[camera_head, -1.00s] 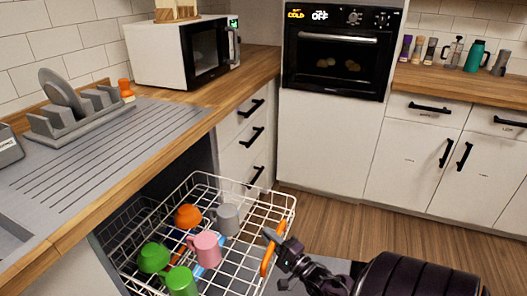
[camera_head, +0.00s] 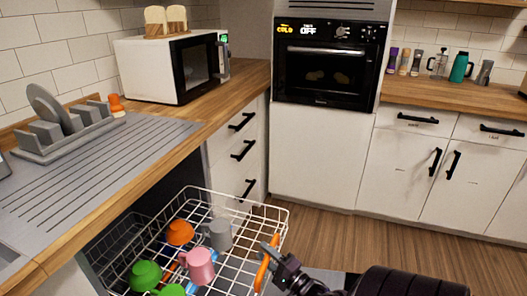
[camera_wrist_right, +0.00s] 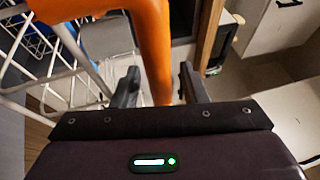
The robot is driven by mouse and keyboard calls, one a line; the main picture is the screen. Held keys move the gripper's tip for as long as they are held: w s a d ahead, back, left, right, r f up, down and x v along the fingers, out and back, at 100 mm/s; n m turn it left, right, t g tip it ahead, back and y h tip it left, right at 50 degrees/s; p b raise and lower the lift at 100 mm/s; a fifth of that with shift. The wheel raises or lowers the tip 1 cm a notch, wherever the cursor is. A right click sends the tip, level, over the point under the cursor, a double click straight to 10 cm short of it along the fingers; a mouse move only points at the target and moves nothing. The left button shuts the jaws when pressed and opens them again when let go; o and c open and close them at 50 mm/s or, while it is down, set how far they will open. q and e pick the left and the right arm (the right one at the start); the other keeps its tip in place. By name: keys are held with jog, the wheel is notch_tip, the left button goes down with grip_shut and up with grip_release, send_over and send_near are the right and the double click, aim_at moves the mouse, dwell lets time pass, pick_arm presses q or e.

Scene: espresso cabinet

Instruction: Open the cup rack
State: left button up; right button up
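The cup rack (camera_head: 287,222) is a white wire basket pulled out from under the counter, holding several cups and mugs. Its orange handle (camera_head: 262,272) is on the right front edge. My right gripper (camera_head: 270,247) is at this handle. In the right wrist view the orange handle (camera_wrist_right: 155,45) runs between the two fingers of my right gripper (camera_wrist_right: 158,80). The fingers stand apart, with a gap visible beside the handle. My left gripper is not in view.
An orange cup (camera_head: 180,232), a grey mug (camera_head: 218,235), a pink mug (camera_head: 200,266) and green cups (camera_head: 145,274) sit in the rack. White drawers (camera_head: 238,165) stand close behind it. The wooden floor (camera_head: 345,240) to the right is clear.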

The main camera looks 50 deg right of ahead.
jog(key=s+f, duration=0.1)
jog(key=s, duration=0.5)
jog(key=shift+s+a, duration=0.25)
jog(key=shift+s, duration=0.05)
jog(key=shift+f, duration=0.1)
